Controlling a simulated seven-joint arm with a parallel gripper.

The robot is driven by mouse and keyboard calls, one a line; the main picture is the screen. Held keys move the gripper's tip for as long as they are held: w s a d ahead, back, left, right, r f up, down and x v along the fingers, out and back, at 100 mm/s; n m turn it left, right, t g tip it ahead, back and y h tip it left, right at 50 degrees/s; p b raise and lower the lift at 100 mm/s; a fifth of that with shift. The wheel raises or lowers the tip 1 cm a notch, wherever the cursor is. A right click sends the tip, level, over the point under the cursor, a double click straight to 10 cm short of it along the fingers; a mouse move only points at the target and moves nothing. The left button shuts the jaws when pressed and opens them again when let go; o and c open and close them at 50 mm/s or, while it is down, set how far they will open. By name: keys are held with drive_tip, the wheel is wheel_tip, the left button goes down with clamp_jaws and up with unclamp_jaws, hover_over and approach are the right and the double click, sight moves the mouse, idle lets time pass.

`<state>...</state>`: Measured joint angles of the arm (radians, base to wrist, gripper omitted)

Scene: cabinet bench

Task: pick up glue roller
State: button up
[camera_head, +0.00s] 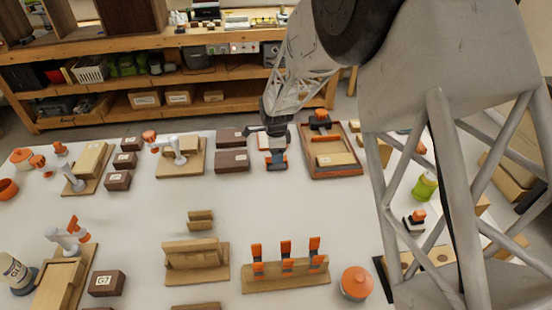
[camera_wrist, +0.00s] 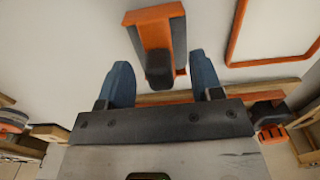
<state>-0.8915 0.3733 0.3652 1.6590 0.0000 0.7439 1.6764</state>
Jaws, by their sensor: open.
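An orange tool with a dark block-like end (camera_wrist: 158,68) lies on the white bench top in the wrist view. It looks like the glue roller, but I cannot tell for sure. In the head view my gripper (camera_head: 267,131) is over the far middle of the bench. An orange and dark piece (camera_head: 276,162) shows just below it, partly hidden by the gripper.
An orange-rimmed tray (camera_head: 333,172) with a wooden block stands close on the right. Dark boxes (camera_head: 231,161) are close on the left. A wooden rack (camera_head: 286,276) holds orange-and-grey tools nearer the front. Bare bench lies between the rack and my gripper.

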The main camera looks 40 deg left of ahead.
drive_tip(key=shift+f, duration=0.8)
drive_tip(key=c, duration=1)
drive_tip(key=shift+c, duration=0.2)
drive_tip(key=shift+r, duration=0.2)
drive_tip(key=shift+r, duration=1.45)
drive_tip(key=shift+s+d+r, duration=0.2)
drive_tip(key=shift+d, duration=0.05)
drive_tip(key=s+d+r, duration=0.1)
drive_tip(key=s+d, duration=0.9)
drive_tip(key=d, duration=0.1)
drive_tip(key=shift+d+r, duration=0.15)
drive_tip(key=shift+d, duration=0.25)
drive_tip(key=shift+w, duration=0.1)
